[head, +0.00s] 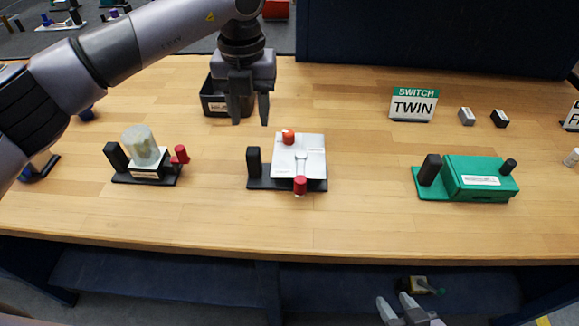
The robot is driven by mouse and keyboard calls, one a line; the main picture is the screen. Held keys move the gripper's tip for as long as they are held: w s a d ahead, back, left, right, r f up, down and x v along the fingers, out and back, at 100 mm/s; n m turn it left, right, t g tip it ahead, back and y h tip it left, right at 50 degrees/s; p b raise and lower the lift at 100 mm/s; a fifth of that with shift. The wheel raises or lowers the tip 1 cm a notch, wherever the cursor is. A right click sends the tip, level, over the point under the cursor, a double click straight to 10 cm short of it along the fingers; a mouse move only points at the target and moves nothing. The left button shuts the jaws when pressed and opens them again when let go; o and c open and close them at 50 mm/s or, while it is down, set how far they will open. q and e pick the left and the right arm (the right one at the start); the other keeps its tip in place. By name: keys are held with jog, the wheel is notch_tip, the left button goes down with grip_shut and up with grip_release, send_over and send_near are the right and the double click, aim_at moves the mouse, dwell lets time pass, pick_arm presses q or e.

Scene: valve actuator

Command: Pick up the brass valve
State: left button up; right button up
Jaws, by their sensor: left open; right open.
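A small brass-coloured piece with a green handle (419,285), which looks like the brass valve, lies low on the dark shelf below the worktop. It is small in view, so its details are unclear. My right gripper (395,301) shows at the bottom edge, open, just left of and below the valve in the picture, apart from it. My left gripper (250,120) hangs over the worktop, open and empty, fingers down, in front of the black bin.
The wooden worktop (360,225) carries a device with a cloudy dome (142,145), a white-plated device with red knobs (299,155), a green device (480,178), a black bin (212,102) and a TWIN switch sign (413,105). The worktop's front edge overhangs the dark shelf (150,280).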

aim_at(253, 149)
pick_arm(q)
notch_tip(253, 149, down, 6)
jog(key=shift+r, duration=0.1)
jog(key=f, duration=0.5)
jog(key=shift+s+a+f, duration=0.1)
jog(key=shift+s, duration=0.15)
jog(key=shift+w, duration=0.1)
grip_shut()
